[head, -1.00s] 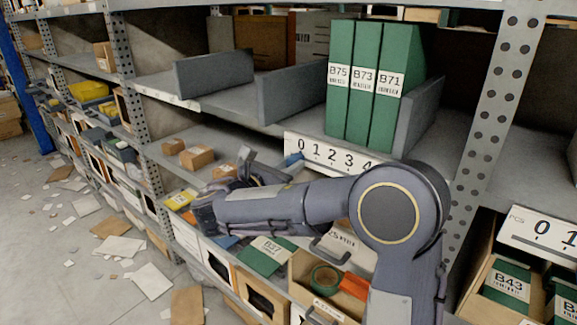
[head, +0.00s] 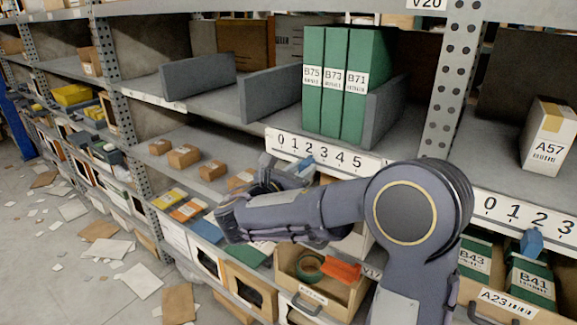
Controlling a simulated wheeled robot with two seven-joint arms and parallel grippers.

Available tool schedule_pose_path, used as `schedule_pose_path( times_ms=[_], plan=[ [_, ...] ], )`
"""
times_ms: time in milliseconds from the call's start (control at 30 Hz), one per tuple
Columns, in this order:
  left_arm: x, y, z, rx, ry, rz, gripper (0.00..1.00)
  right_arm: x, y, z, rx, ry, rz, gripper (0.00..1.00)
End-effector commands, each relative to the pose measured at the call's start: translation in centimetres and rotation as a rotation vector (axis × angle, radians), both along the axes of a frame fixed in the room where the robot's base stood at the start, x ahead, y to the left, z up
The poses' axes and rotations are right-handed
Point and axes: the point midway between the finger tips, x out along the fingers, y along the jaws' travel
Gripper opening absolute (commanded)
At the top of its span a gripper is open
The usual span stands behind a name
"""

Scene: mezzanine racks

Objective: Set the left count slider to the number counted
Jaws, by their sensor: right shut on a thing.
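The left count scale (head: 345,160) is a white strip on the shelf edge, with digits from 0 up to 5 showing. Its blue slider (head: 304,163) sits just below the digits, around the 1 and 2; the exact mark is hard to tell. My right gripper (head: 293,172) is shut on the slider, and its fingers and wrist partly hide it. Above the scale, three green binders, B75 (head: 313,80), B73 (head: 334,82) and B71 (head: 364,85), stand upright between grey dividers. Several small brown boxes (head: 184,156) lie on the shelf below. My left gripper is out of view.
A second scale (head: 500,208) at right has its own blue slider (head: 531,242) near 2. A perforated post (head: 452,90) stands between the bays. Box A57 (head: 549,135) is on the right shelf. An open bin (head: 345,292) lies below my arm. Papers litter the floor at left.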

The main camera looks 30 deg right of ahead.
Motion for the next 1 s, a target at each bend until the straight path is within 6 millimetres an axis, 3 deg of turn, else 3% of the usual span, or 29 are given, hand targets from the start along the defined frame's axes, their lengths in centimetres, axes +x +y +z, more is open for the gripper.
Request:
schedule_pose_path(
  times_ms=[200,533,567,700,1000],
  plan=[
    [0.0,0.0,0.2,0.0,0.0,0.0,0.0,-2.6,-1.1,0.1,0.002,-0.001,0.0,0.0],
    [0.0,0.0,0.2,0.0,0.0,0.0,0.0,-2.9,-1.2,0.0,0.002,-0.001,0.0,0.0],
    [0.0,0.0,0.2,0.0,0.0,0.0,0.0,-2.9,-1.2,0.0,0.002,-0.001,0.0,0.24],
    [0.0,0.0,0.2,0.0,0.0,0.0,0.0,-2.9,-1.2,0.0,0.001,-0.001,0.0,0.43],
    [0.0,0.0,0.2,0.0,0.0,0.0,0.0,-2.9,-1.1,0.0,0.001,-0.001,0.0,0.44]
  ],
)
